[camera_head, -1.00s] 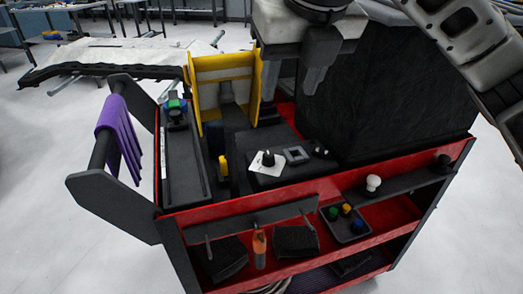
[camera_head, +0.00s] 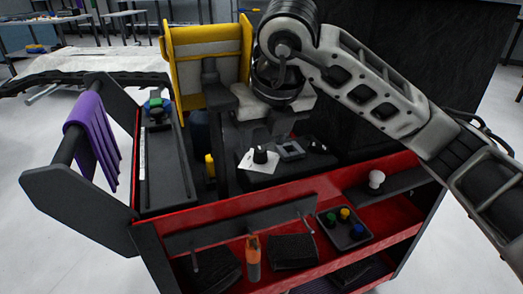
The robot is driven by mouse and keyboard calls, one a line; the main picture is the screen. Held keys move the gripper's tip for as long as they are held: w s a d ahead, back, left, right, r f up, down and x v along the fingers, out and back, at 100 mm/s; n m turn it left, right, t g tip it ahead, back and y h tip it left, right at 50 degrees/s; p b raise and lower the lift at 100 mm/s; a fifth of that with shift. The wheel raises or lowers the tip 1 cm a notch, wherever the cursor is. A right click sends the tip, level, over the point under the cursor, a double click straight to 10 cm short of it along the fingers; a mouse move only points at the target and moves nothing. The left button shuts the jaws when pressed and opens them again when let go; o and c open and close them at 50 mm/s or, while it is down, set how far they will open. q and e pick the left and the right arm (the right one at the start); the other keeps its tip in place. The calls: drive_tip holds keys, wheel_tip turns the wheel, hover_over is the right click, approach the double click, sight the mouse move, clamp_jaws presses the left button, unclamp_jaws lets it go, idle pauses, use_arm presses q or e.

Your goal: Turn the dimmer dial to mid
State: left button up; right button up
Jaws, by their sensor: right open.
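The dimmer dial (camera_head: 260,155) is a black knob on a white plate (camera_head: 247,163), on top of a dark box on the cart. I cannot read its setting. My right gripper (camera_head: 264,132) comes in from the upper right and hangs over the box, just behind and above the dial. It is open, and the dial is not visibly between its fingers. The fingers are partly dark against the dark box, so the exact gap to the dial is hard to tell. My left gripper is not in view.
A grey square frame (camera_head: 290,150) and a small knob (camera_head: 316,146) sit right of the dial. A yellow stand (camera_head: 188,85) rises behind left, a tall black block behind right. The red cart (camera_head: 215,213) holds an orange-capped tool (camera_head: 253,260) and a tray (camera_head: 331,238) of coloured knobs.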

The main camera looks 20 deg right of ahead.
sight(261, 150)
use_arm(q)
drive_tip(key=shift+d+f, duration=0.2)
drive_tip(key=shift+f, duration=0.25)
use_arm(e)
drive_tip(key=shift+x, duration=1.55)
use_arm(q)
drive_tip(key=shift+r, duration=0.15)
use_arm(e)
drive_tip(key=c, duration=1)
